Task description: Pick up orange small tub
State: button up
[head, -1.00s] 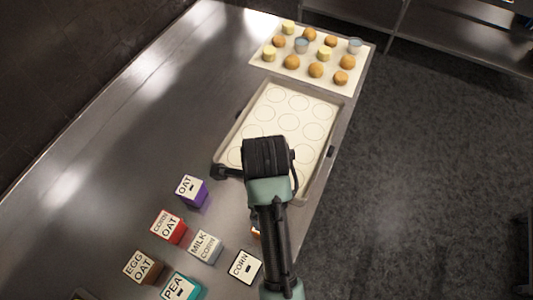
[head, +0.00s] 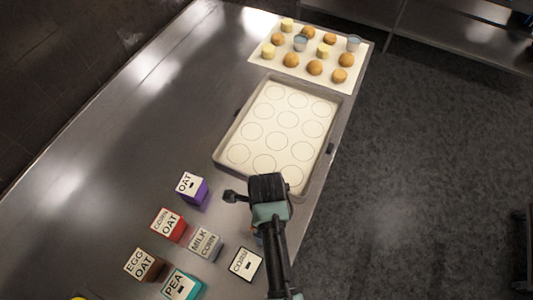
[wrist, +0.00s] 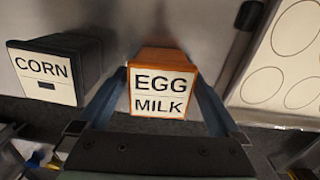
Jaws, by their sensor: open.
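The orange small tub (wrist: 163,62), with a white label reading EGG MILK, stands in the middle of the wrist view. My gripper (wrist: 162,82) is open, with one finger along the tub's left side and the other along its right side. The tub lies between the fingers, and I cannot tell whether they touch it. In the head view my arm and wrist hide nearly all of the tub.
A black CORN tub (wrist: 45,72) stands close left of the gripper. Several other labelled tubs, such as the purple OAT tub (head: 192,188) and grey MILK CORN tub (head: 205,244), stand nearby. A baking tray (head: 216,150) lies beyond; a board of pastries (head: 262,67) is farther back.

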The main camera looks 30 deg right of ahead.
jog(key=shift+f, duration=0.7)
jog(key=c, duration=1.3)
jog(key=shift+c, duration=0.9)
jog(key=shift+r, duration=0.15)
